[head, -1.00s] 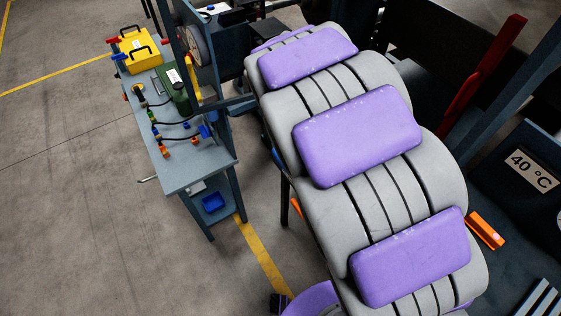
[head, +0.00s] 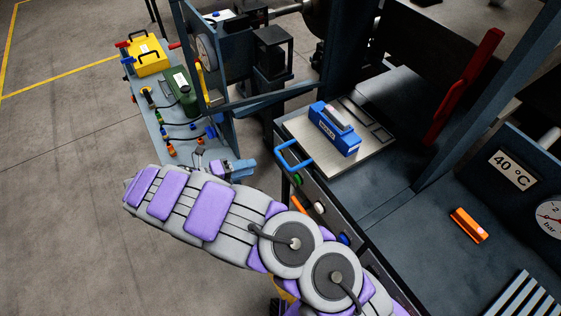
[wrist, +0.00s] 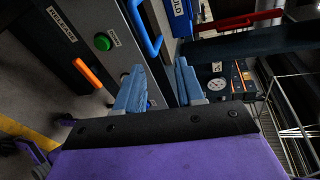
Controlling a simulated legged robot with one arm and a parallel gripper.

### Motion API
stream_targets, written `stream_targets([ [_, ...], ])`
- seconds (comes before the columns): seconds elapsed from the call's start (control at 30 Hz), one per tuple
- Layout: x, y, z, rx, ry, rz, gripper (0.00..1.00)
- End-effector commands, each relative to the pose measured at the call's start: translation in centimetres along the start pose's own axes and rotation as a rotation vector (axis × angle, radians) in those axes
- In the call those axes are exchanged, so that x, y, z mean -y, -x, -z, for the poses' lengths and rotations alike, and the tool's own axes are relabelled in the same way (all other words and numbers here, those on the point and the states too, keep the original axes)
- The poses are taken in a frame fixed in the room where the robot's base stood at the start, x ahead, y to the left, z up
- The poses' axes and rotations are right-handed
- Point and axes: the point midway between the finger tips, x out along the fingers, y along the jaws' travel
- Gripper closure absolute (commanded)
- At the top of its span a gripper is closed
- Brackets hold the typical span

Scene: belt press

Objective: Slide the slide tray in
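The slide tray (head: 325,168) is a pale flat plate at the front of the press bed, partly out over the front edge. Its blue bar handle (head: 290,158) points to the left. A blue mould block (head: 335,130) with a grey top sits on the tray. My gripper (head: 237,169) is left of the handle and apart from it, with light blue fingers. In the wrist view my gripper (wrist: 158,90) has its fingers spread and nothing between them. The handle (wrist: 145,30) shows there beyond the fingers, at the upper middle.
The press front has a green button (wrist: 103,42) and an orange lever (wrist: 88,72). A side bench (head: 165,130) with a yellow box (head: 150,57) stands at the left. A red lever (head: 465,85) rises right of the tray. An orange block (head: 468,225) lies on the right ledge.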

Motion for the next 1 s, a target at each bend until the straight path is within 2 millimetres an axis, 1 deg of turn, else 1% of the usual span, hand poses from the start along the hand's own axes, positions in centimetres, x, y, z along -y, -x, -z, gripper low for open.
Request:
stream_targets([
  [0.03, -1.1, 1.0, 0.0, 0.028, 0.050, 0.003, 0.62],
  [0.1, -2.1, 1.9, 0.0, 0.057, 0.102, 0.007, 0.62],
  [0.2, -3.0, 2.7, 0.0, 0.081, 0.145, 0.011, 0.62],
  [0.27, -3.2, 2.7, 0.0, 0.086, 0.155, 0.012, 0.62],
  [0.37, -3.2, 2.1, -0.1, 0.086, 0.158, 0.015, 0.62],
  [0.47, -3.2, 0.7, -0.2, 0.083, 0.156, 0.014, 0.62],
  [0.57, -3.2, -1.1, -0.4, 0.083, 0.155, 0.013, 0.62],
  [1.0, -3.3, -9.8, -1.1, 0.081, 0.156, 0.014, 0.62],
])
